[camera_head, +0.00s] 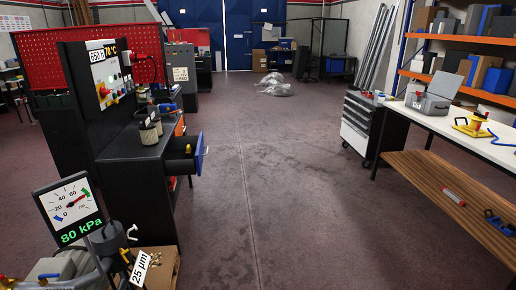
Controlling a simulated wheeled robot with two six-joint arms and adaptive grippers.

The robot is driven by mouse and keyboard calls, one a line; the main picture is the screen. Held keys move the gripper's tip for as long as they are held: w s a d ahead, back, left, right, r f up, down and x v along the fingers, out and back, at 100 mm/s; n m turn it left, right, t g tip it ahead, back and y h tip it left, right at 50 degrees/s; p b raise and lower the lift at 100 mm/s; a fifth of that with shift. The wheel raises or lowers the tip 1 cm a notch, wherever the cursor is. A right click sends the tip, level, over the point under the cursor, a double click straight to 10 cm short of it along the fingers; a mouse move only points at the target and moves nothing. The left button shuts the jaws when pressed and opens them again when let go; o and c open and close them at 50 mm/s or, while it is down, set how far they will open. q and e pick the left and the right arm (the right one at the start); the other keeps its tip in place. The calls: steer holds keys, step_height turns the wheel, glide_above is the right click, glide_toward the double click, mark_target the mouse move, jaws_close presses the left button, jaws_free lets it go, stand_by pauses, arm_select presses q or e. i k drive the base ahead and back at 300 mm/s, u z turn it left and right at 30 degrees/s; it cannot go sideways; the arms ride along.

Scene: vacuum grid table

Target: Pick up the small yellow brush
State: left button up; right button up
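I cannot make out a small yellow brush for certain. A yellow device (473,126) with a blue hose lies on the white-topped workbench at the right; its shape is too small to call a brush. Small yellow parts (126,257) also show at the lower left beside the gauge, too small to identify. Neither of my grippers is in view.
A black machine cabinet (135,160) stands at the left with its blue-fronted drawer (186,160) open into the aisle. A gauge display (70,211) reading 80 kPa is at the lower left. The workbench (420,121) lines the right. The middle floor (280,190) is clear.

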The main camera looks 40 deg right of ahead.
mark_target(189, 150)
steer(key=z, duration=1.3)
steer(key=i, duration=2.35)
steer(key=z, duration=0.2)
